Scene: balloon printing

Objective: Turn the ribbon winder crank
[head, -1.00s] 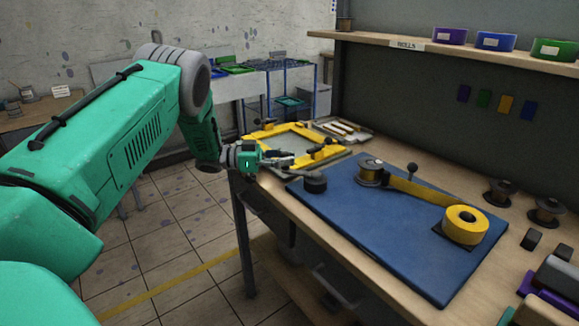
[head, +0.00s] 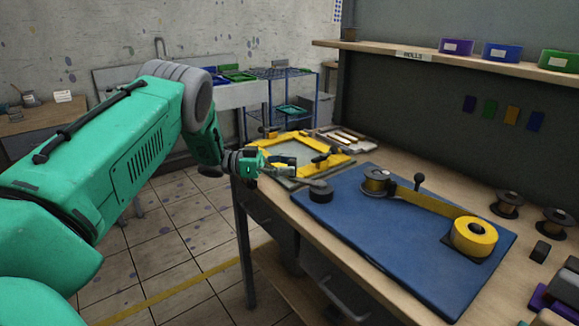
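The ribbon winder stands on a blue mat (head: 400,250). It has a spool (head: 376,182) with yellow ribbon (head: 425,202) running to a large yellow roll (head: 474,237). A dark ball-topped post (head: 418,181) rises beside the ribbon. A round black piece (head: 320,191) sits at the mat's left corner, with a grey bar reaching left from it; I cannot tell which part is the crank. My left gripper (head: 290,169) is just left of this piece, above the bench edge. Its fingers look apart and hold nothing visible. My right gripper is out of view.
A yellow-framed screen (head: 335,161) lies behind my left gripper. Dark spools (head: 508,204) and small blocks (head: 540,251) line the right side of the bench. The middle of the mat is clear.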

